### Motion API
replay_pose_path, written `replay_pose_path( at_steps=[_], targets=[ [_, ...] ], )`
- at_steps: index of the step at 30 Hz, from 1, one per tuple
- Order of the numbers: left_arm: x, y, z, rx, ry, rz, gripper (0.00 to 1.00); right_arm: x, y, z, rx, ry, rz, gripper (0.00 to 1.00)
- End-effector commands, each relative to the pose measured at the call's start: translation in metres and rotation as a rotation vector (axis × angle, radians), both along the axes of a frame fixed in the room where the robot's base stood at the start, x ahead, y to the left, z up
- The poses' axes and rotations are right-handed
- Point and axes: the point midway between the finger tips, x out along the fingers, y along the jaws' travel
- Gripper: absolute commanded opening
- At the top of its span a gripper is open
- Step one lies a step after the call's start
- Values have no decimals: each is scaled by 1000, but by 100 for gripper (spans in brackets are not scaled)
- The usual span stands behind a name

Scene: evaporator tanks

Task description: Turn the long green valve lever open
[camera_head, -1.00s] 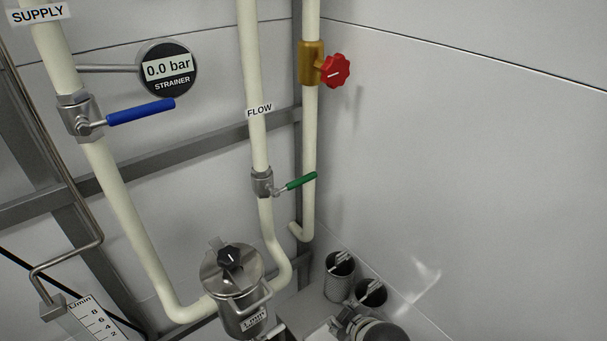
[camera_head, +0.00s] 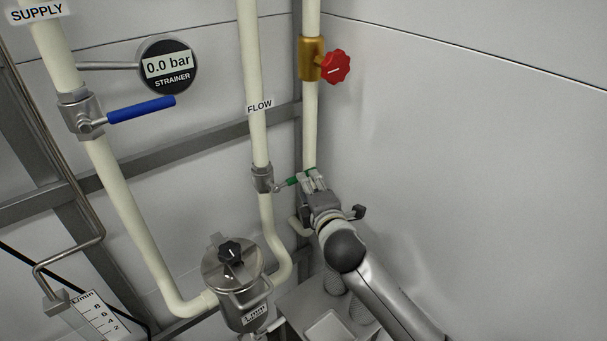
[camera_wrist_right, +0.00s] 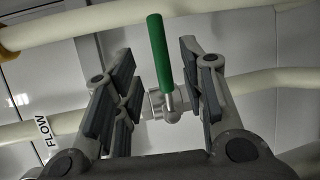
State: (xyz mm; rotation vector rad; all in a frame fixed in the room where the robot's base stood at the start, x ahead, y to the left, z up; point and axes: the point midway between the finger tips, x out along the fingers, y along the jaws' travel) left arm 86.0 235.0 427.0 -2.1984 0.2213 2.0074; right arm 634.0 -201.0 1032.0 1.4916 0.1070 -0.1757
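The green valve lever (camera_head: 291,181) sticks out to the right from the metal valve body (camera_head: 262,179) on the pipe labelled FLOW. It points right and slightly up in the head view, and its outer end is partly covered by my right gripper (camera_head: 313,181). In the right wrist view the green lever (camera_wrist_right: 158,55) stands between the two fingers of the right gripper (camera_wrist_right: 157,72). Gaps show on both sides, so the gripper is open around it and not closed on it. My left gripper is in no view.
A blue lever (camera_head: 141,110) sits on the supply pipe at left, near a gauge (camera_head: 168,66) reading 0.0 bar. A red knob (camera_head: 335,67) is above my right gripper. A strainer pot (camera_head: 233,266) stands below left. The white wall (camera_head: 480,150) bounds the right side.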

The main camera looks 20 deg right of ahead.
Motion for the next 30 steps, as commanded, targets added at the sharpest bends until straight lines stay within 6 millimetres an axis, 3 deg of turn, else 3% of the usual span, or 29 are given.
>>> replay_pose_path(
  at_steps=[9,15,28,30],
  targets=[
    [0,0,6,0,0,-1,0,43,-2,-7,3,1,-1,38],
    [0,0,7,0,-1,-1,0,60,-3,-11,3,2,-1,38],
    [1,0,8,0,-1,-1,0,66,-3,-12,3,1,0,38],
    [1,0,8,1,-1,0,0,66,-3,-12,3,1,0,30]
  ],
)
